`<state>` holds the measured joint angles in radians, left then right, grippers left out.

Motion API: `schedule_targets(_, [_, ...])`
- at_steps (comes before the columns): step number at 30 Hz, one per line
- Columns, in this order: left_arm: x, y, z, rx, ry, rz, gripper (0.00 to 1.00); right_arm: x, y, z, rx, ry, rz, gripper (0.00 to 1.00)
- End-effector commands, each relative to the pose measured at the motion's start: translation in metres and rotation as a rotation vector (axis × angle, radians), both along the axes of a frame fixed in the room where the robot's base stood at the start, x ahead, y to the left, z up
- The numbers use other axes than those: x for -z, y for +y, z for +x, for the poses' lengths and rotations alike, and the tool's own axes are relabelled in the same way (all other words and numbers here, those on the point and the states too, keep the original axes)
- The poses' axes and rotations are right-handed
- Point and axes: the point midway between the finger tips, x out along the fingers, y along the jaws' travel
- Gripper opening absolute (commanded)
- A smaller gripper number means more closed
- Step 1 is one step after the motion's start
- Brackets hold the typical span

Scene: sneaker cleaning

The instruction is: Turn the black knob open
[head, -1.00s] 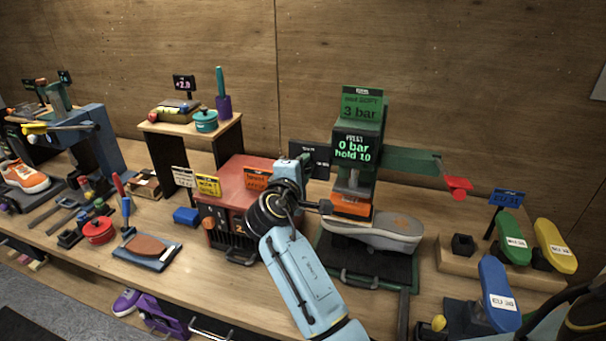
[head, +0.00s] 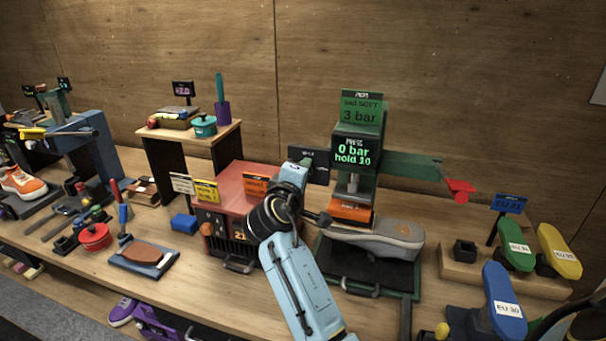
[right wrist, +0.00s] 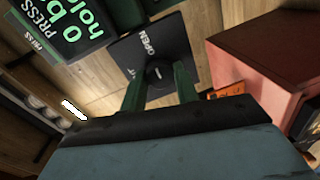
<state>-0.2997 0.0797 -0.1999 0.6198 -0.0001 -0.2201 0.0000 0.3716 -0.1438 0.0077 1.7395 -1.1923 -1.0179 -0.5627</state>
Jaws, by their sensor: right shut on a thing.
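The black knob (right wrist: 158,73) sits on a black plate (right wrist: 178,50) marked OPEN in the right wrist view. My right gripper (right wrist: 159,88) has its two green fingers on either side of the knob and is shut on it. In the head view the plate (head: 318,160) shows behind my right wrist, between the red box and the green press. The knob and my right fingertips (head: 300,163) are mostly hidden there by the wrist. My left gripper is not in view.
The green press (head: 358,128) stands just right of my right wrist, its screen reading 0 bar, hold 10. A grey shoe (head: 400,238) lies under it. The red box (head: 240,180) is close on the left. Blue, green and yellow size-labelled forms stand at the far right.

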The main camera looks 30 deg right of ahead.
Motion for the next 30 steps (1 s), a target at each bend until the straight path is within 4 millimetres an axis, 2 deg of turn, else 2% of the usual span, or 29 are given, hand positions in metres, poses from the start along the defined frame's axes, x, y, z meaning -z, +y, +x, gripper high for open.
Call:
schedule_targets(2, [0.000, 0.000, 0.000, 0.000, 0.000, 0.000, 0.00, 0.004, 0.001, 0.000, -0.001, 0.006, 0.008, 0.07])
schedule_targets(3, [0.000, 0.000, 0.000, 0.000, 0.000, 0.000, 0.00, 0.004, 0.001, 0.000, -0.001, 0.006, 0.008, 0.34])
schedule_targets(7, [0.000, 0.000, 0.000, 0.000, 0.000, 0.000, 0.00, 0.003, 0.001, 0.000, 0.000, 0.006, 0.005, 0.51])
schedule_targets(15, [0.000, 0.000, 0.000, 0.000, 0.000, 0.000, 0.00, 0.001, 0.001, 0.000, -0.001, 0.003, 0.002, 0.51])
schedule_targets(19, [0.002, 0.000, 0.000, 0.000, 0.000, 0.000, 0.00, 0.001, 0.007, -0.005, -0.002, 0.002, 0.002, 0.51])
schedule_targets(23, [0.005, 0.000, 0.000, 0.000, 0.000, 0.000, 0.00, 0.000, 0.024, -0.020, -0.002, 0.001, 0.005, 0.51])
schedule_targets(30, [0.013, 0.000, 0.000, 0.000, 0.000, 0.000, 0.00, -0.006, 0.066, -0.056, -0.002, 0.003, 0.008, 0.51])
